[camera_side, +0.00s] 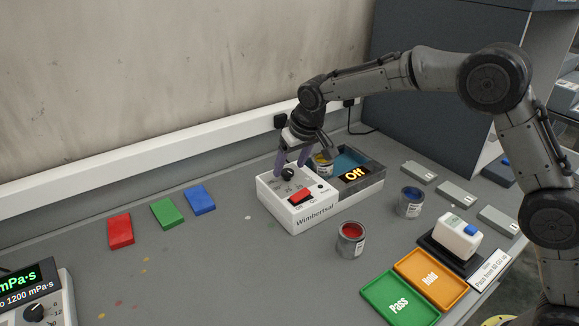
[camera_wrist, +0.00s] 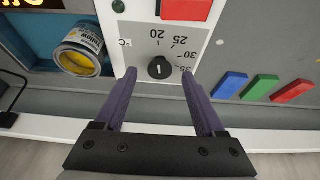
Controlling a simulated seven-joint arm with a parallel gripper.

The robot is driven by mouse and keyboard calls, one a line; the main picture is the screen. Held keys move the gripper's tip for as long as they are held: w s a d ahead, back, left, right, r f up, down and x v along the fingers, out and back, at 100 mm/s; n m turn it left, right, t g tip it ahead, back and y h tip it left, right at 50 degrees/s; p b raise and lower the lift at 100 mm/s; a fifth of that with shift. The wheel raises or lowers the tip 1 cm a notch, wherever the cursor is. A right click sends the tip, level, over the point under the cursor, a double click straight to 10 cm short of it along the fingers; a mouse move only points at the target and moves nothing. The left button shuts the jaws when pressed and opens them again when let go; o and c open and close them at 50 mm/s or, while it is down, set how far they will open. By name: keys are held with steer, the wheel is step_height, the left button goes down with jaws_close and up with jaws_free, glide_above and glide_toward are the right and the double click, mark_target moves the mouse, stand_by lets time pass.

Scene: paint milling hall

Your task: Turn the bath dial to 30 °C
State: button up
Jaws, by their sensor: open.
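The bath unit (camera_side: 285,213) is a white box marked "Wimbertsal" on the grey bench, with a display (camera_side: 354,174) reading "Off". Its black dial (camera_side: 288,173) is on top and shows in the wrist view (camera_wrist: 160,68) beside printed numbers, including 20, 25 and 35. A short white mark is on the knob; I cannot tell which number it points to. A red switch (camera_side: 299,196) is near the dial. My gripper (camera_side: 292,164) is open above the box, with its purple fingers on either side of the dial; contact with the knob cannot be made out.
A yellow-labelled can (camera_wrist: 82,50) stands in the blue bath basin (camera_side: 350,160). A red paint can (camera_side: 350,240) and a blue paint can (camera_side: 410,202) stand to the right. Green Pass (camera_side: 385,312) and orange Hold trays (camera_side: 420,262) lie in front. Coloured blocks (camera_side: 163,213) lie left.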

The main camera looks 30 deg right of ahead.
steer(key=shift+w+f, duration=0.25)
steer(key=shift+f, duration=0.35)
jaws_close()
